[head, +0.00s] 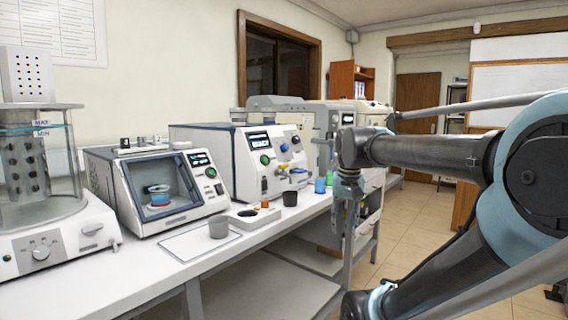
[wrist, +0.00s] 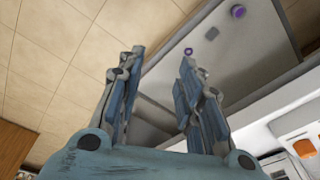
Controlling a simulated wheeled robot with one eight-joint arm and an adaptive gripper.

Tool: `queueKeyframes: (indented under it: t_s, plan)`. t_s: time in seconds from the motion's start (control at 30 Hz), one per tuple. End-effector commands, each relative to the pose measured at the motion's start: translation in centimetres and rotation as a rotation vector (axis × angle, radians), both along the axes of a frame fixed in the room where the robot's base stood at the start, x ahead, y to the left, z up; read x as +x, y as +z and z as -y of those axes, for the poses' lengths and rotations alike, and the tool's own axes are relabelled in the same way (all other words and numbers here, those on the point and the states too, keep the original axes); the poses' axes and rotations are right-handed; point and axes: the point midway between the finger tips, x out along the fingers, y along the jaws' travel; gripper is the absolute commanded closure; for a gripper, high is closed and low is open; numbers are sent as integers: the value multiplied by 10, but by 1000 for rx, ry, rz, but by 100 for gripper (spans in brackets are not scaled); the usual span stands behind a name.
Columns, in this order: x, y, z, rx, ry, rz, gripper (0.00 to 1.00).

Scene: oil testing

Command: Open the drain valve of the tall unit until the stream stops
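A tall light-grey unit (head: 322,122) stands on the bench toward the back, partly behind my arm. I cannot make out its drain valve or any stream in the head view. My gripper (head: 345,215) hangs fingers down by the bench's front edge, in front of this unit. In the wrist view my gripper (wrist: 158,75) is open, with nothing between its fingers. Beyond the fingertips, a small purple ring (wrist: 188,51) and a round purple piece (wrist: 238,11) show on a grey surface. A white unit with an orange knob (wrist: 304,148) is at lower right.
A white bench (head: 130,280) runs along the wall. It carries a glass-cylinder bath (head: 38,170), a windowed tester (head: 158,182) and a white unit with coloured knobs (head: 252,158).

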Motion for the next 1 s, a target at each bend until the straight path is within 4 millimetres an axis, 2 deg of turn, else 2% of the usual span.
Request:
queueKeyframes:
  t_s: [0.03, 0.1, 0.3, 0.5, 0.8, 1.0]
  plan:
    - [15, 23, -6, 4, -19, -8, 67]
    - [34, 52, -15, 10, -52, -19, 67]
    - [87, 129, -44, 23, -152, -50, 67]
    - [136, 196, -79, 30, -251, -79, 67]
    - [198, 276, -139, 30, -399, -120, 67]
    - [221, 306, -171, 25, -473, -139, 67]
